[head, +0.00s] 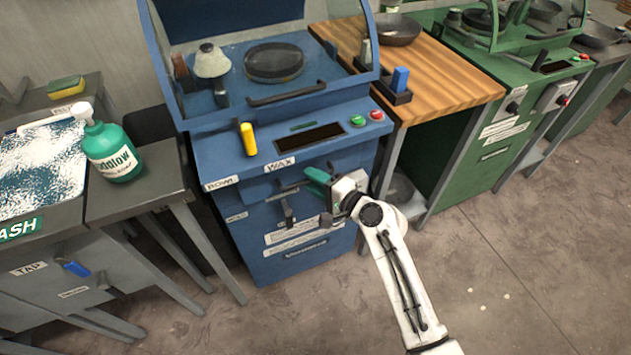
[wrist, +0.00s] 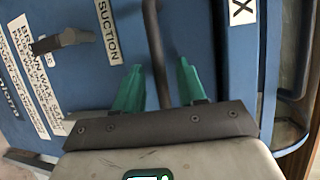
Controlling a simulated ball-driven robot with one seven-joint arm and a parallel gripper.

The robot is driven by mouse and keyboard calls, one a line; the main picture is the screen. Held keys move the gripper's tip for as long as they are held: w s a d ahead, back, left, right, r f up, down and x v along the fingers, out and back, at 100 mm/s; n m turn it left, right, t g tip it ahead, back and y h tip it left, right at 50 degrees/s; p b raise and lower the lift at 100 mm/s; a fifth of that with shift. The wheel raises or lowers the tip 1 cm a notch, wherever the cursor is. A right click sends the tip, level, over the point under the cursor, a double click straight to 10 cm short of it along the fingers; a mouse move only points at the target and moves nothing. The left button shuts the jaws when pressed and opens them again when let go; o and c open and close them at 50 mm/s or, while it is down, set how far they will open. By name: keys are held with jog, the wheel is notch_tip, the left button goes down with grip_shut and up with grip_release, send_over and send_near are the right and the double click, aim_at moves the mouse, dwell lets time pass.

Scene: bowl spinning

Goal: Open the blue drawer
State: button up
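The blue drawer (head: 258,190) is in the front of the blue machine, under the WAX label in the head view, and looks closed. Its dark bar handle (head: 288,188) is partly covered by my gripper (head: 315,182). In the wrist view the handle (wrist: 154,45) runs between the two green fingers of my gripper (wrist: 160,70). The fingers are apart, with a gap on each side of the bar. I cannot tell whether either finger touches it.
A dark lever (wrist: 62,41) sticks out beside the SUCTION label. The blue machine's hooded worktop (head: 225,105) is above, with a yellow handle (head: 248,139). A sink table with a green soap bottle (head: 112,153) stands left. Open floor (head: 500,270) lies right.

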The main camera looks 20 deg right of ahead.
jog(key=shift+c, duration=0.4)
grip_shut()
